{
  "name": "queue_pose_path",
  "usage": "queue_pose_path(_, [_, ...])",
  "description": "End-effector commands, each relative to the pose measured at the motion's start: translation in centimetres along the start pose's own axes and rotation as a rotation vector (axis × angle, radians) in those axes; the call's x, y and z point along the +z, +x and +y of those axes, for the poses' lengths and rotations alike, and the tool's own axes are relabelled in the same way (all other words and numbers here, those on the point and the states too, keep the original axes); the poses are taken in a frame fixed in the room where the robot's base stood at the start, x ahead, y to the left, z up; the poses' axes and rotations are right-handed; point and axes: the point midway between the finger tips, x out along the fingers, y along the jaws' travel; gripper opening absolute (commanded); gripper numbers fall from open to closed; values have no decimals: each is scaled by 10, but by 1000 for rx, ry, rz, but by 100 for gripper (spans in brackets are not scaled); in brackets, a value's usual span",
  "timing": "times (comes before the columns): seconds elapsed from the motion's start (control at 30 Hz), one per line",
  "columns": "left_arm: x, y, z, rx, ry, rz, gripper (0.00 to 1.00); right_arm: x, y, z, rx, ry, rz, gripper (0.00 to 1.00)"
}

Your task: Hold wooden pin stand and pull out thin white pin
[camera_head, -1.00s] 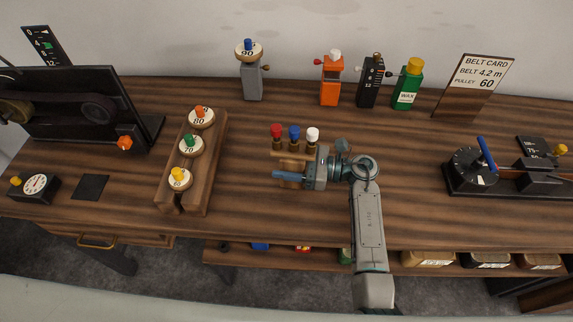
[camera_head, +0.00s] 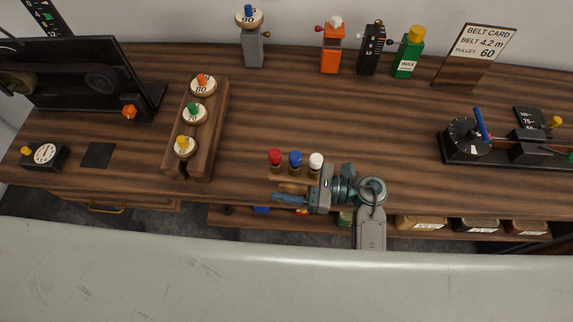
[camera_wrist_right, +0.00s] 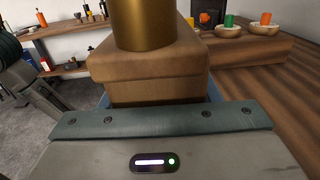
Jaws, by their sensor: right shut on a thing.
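The wooden pin stand (camera_head: 293,181) is near the table's front edge in the head view, upright. It carries a red-capped pin (camera_head: 275,155), a blue-capped pin (camera_head: 295,158) and a white-capped pin (camera_head: 316,160), the white one at the right end. My right gripper (camera_head: 289,198) is shut on the stand's block from the front right. In the right wrist view the wooden block (camera_wrist_right: 150,70) sits between the jaws, with a brass cylinder (camera_wrist_right: 142,22) above it. I cannot tell whether the stand touches the table. My left gripper is not in view.
A wooden rack (camera_head: 212,125) with several numbered pulleys stands to the left. Orange (camera_head: 331,50), black (camera_head: 371,52) and green (camera_head: 407,55) holders line the back. A dial device (camera_head: 465,138) is at right. The middle of the table (camera_head: 320,110) is clear.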

Motion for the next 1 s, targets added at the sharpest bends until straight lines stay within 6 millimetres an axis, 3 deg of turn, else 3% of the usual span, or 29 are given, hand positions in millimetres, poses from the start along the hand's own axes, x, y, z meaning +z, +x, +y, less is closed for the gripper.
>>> queue_pose_path(0.47, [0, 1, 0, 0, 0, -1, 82, 1, 0, 3, 0, -2, -2, 15])
queue_pose_path(1.0, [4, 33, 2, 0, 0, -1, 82, -12, 6, -44, -1, -4, -2, 15])
